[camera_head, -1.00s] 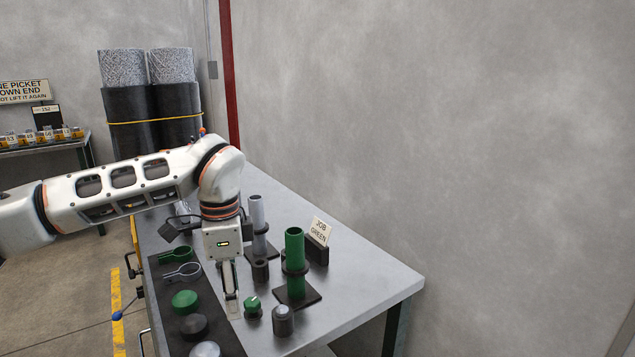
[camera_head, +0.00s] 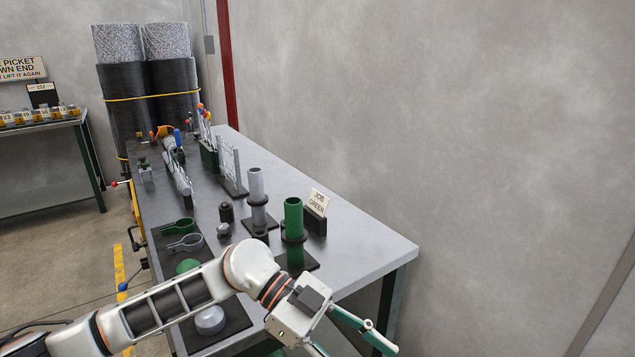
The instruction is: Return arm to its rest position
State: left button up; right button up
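My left arm comes in from the lower left, in front of the workbench. Its wrist is tilted to the right, past the bench's front corner. My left gripper (camera_head: 352,346) is at the bottom edge, with two greenish fingers spread apart. I see nothing between them, though the lower finger is partly cut off by the frame. The gripper is clear of the objects on the bench. My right gripper is not in view.
The grey workbench (camera_head: 360,240) holds a green tube (camera_head: 294,218) and a grey tube (camera_head: 257,185) on dark stands, beside a "JOB GREEN" card (camera_head: 318,203). My arm hides part of the mat. Mesh rolls (camera_head: 145,80) stand behind.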

pick_arm(q)
jog(key=d+r+t+h, duration=0.2)
jog(key=d+r+h, duration=0.25)
jog(key=h, duration=0.25)
jog(key=w+a+r+n+t+h, duration=0.1)
jog(key=w+a+n+t+h, duration=0.3)
jog(key=t, duration=0.3)
jog(key=w+a+f+n+t+y, duration=0.6)
jog(key=a+f+n+t+y, duration=0.4)
jog(key=n+t, duration=0.25)
jog(key=s+a+f+n+y, duration=0.25)
jog(key=a+f, duration=0.25)
jog(key=f, duration=0.3)
jog(key=s+a+f+n+y, duration=0.1)
jog(key=s+a+f+y, duration=0.1)
jog(key=a+f+y, duration=0.45)
jog(key=s+a+f+g, duration=0.2)
jog(key=s+a+f, duration=0.1)
jog(key=s+f, duration=0.3)
jog(key=s+a+f+g, duration=0.2)
jog(key=s+a+f, duration=0.2)
jog(key=f, duration=0.4)
jog(key=shift+s+a+g+y, duration=0.2)
jog(key=shift+s+g+y, duration=0.2)
jog(key=shift+s, duration=0.45)
jog(key=shift+f, duration=0.1)
